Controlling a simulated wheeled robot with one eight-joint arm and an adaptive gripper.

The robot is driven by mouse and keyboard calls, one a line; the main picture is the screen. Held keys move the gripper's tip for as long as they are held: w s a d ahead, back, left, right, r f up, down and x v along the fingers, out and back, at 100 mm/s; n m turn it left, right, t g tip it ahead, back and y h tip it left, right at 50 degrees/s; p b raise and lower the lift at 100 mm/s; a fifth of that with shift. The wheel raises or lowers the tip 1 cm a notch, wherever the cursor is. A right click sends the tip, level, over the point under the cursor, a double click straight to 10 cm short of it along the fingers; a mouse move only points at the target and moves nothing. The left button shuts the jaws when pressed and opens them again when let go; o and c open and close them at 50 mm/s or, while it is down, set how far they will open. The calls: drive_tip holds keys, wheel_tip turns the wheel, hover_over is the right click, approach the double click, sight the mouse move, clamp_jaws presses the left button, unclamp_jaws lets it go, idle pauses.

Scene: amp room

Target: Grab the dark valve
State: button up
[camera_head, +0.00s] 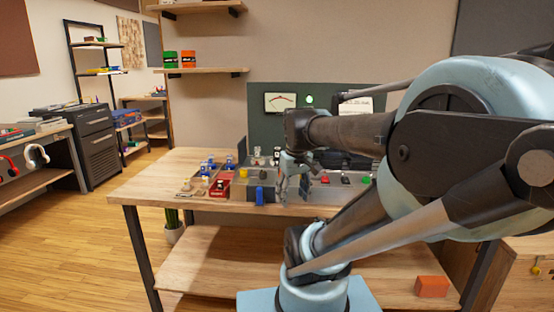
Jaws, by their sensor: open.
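My gripper (293,196) is open and points down over the front right part of the wooden workbench (160,170). Nothing shows between its fingers. Several small valve-like pieces stand on the bench to its left, one of them (257,152) near the grey panel. They are too small to tell which is the dark valve. My forearm and gripper hide part of the bench behind them.
A red box (219,188) and a blue piece (259,196) are left of my gripper. A grey panel with a meter (281,102) and green lamp (309,100) stands behind. Red and green pieces lie to the right. The bench's left end is clear.

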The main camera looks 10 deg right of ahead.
drive_tip(key=w+r+n+g, duration=0.1)
drive_tip(key=w+r+n, duration=0.5)
drive_tip(key=w+r, duration=0.85)
drive_tip(key=n, duration=0.6)
approach(277, 148)
drive_tip(key=shift+g, duration=0.4)
drive_tip(key=f, duration=0.3)
drive_tip(key=w+f, duration=0.1)
drive_tip(key=f, duration=0.2)
drive_tip(key=shift+w, duration=0.2)
drive_tip(key=shift+s+d+f, duration=0.1)
drive_tip(key=shift+s+f, duration=0.05)
drive_tip(key=shift+f, duration=1.3)
drive_tip(key=shift+s+f, duration=0.15)
drive_tip(key=shift+f, duration=1.3)
drive_tip(key=shift+c, duration=0.6)
drive_tip(key=c, duration=1)
